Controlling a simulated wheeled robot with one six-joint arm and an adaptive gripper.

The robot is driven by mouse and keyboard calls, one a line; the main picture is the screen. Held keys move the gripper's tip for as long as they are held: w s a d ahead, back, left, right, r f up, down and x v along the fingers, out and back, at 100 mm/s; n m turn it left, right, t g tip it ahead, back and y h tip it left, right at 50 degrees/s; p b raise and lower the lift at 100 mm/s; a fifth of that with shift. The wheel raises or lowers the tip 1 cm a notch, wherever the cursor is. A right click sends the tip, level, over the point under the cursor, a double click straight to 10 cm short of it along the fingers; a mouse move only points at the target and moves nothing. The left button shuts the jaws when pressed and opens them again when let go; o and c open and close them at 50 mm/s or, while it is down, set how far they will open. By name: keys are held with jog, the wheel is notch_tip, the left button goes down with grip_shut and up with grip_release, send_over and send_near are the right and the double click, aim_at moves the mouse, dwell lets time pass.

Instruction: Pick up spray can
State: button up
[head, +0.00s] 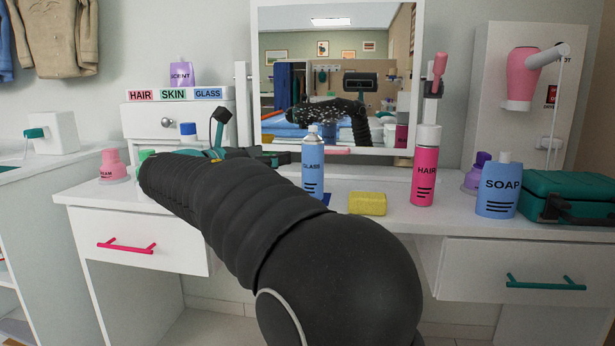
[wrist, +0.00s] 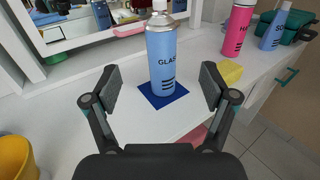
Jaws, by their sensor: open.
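A blue spray can (head: 312,165) labelled GLASS, with a metal shoulder and white top, stands upright on the white dressing table, in front of the mirror. In the wrist view the can (wrist: 161,60) stands on a dark blue square (wrist: 181,92), just ahead of and roughly centred between my fingers. My gripper (wrist: 161,86) is open and empty, with a finger on either side of the can's lower front and visible gaps. In the head view my gripper (head: 248,152) is left of the can, partly hidden behind my arm.
A yellow sponge (head: 367,203) lies right of the can. Farther right stand a pink HAIR can (head: 425,172), a blue SOAP bottle (head: 497,190) and a teal case (head: 570,193). The mirror (head: 335,140) rises behind. A small drawer unit (head: 150,120) stands left.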

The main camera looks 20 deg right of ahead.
aim_at(305, 147)
jog(key=x, duration=0.8)
jog(key=shift+w+d+b, duration=0.1)
jog(key=shift+d+b, duration=0.15)
jog(key=shift+b, duration=0.05)
jog(key=shift+b+x, duration=0.35)
jog(key=shift+x, duration=2.25)
grip_shut()
